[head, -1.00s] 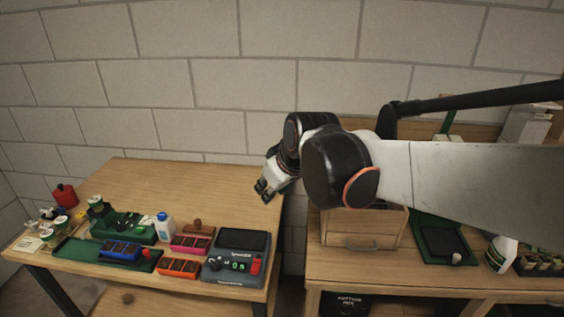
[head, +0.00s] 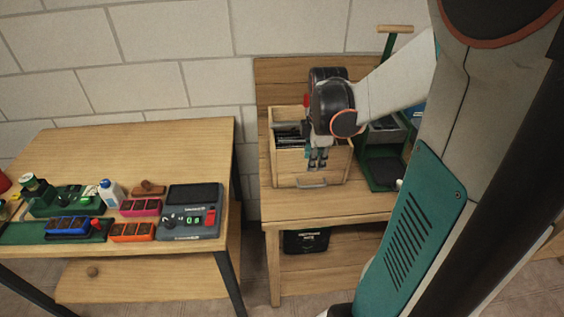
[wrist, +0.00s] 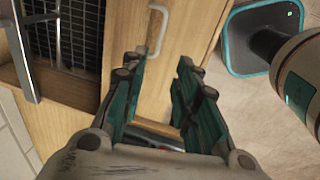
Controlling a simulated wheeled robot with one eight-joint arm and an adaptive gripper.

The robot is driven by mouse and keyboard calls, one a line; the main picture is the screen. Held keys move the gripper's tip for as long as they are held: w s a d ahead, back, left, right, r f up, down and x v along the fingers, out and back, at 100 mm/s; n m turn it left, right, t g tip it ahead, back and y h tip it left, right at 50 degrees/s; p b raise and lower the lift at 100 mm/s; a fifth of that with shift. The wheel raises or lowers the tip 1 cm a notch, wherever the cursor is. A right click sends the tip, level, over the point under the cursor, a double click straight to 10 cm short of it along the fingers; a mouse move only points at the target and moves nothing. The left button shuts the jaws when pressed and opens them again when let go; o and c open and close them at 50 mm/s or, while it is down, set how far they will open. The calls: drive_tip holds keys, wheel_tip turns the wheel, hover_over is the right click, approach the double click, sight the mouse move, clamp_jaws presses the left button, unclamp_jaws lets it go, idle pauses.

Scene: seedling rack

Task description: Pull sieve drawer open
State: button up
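The sieve drawer is the front of a wooden box (head: 288,163) on the right-hand bench, with a pale bar handle (head: 312,183) low on its face. In the wrist view the handle (wrist: 158,27) shows on the wooden front (wrist: 185,50), beyond the fingertips. My gripper (head: 318,164) is in front of the box's face, above the handle in the head view. In the wrist view my gripper (wrist: 163,65) has its green fingers spread apart with nothing between them. The fingers appear clear of the handle. I cannot tell whether the drawer is fully shut.
The box's open top holds dark mesh sieves (wrist: 75,35). A green stand (head: 383,172) is right of the box. The left table (head: 130,150) carries coloured seedling trays and a grey device (head: 190,212). A gap separates the two benches.

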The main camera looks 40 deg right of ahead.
drive_tip(key=b, duration=0.5)
approach(310, 182)
drive_tip(key=f, duration=0.2)
drive_tip(key=a+f, duration=0.1)
drive_tip(key=s+a+f, duration=0.1)
drive_tip(key=f, duration=0.1)
drive_tip(key=shift+f, duration=0.3)
drive_tip(key=shift+s, duration=0.1)
clamp_jaws()
